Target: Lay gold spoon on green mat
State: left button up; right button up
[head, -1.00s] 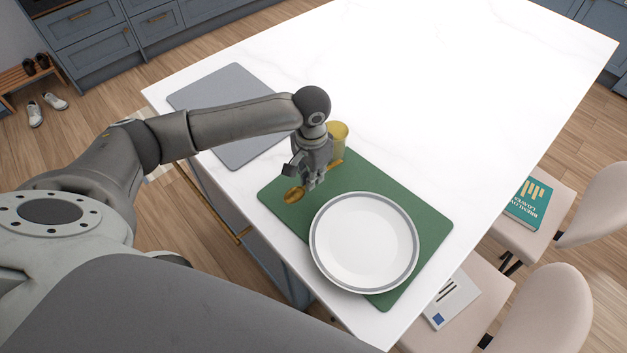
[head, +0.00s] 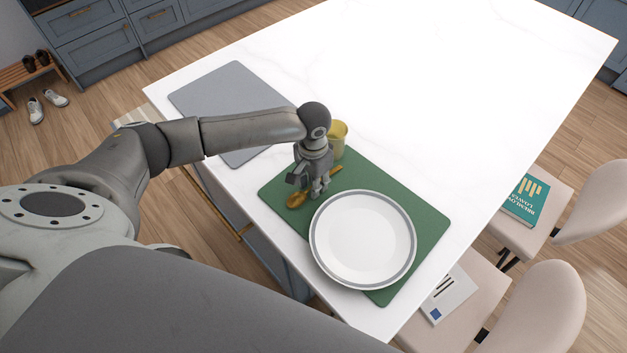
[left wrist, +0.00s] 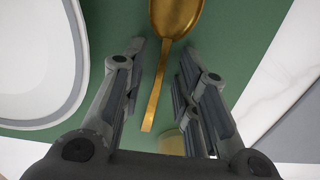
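The gold spoon (head: 299,200) lies on the green mat (head: 428,218), beside the plate. Its bowl points to the left front and its handle passes under my left gripper (head: 318,191). In the left wrist view the spoon (left wrist: 175,18) runs between the two fingers (left wrist: 160,62), which stand apart with clear gaps on both sides of the handle. The gripper is open, just above the spoon. The mat also fills much of the left wrist view (left wrist: 232,45). My right gripper is not in view.
A white plate (head: 362,240) with a grey rim sits on the mat's near part. A yellow cup (head: 339,136) stands close behind the gripper. A grey mat (head: 225,95) lies at the left. The far worktop (head: 450,80) is clear.

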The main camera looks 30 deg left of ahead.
pick_arm(q)
jog(key=shift+r, duration=0.3)
notch_tip(320, 180, up, 12)
jog(key=b, duration=0.3)
jog(key=shift+f, duration=0.15)
jog(key=shift+s+f, duration=0.1)
